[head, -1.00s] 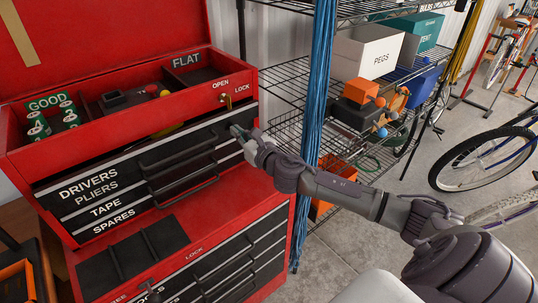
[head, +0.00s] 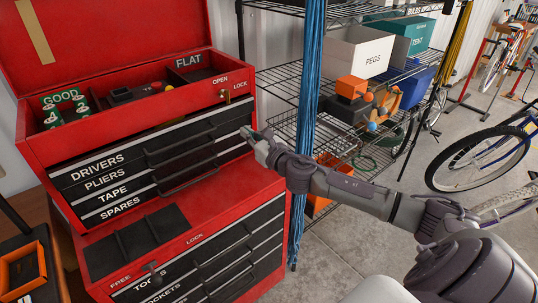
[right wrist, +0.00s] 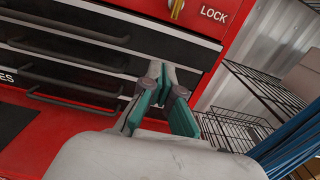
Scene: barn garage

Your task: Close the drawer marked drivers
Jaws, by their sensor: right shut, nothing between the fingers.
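The drawer marked DRIVERS (head: 128,156) is the top black-fronted drawer in the upper part of the red tool chest. Its front looks flush, or nearly so, with the PLIERS, TAPE and SPARES drawers below. It has a long black bar handle. My right gripper (head: 250,135) is at the right end of this drawer's front, fingers shut and empty. In the right wrist view, its teal fingers (right wrist: 164,78) point at the drawer fronts (right wrist: 165,40); whether the tips touch is hard to tell. My left gripper is not in view.
The chest's upper tray (head: 150,105) is open, with a lock key (head: 226,97) on its front. A wire shelf (head: 285,85) with boxes and hanging blue cords (head: 307,120) stands close to the right. A bicycle (head: 480,160) is farther right.

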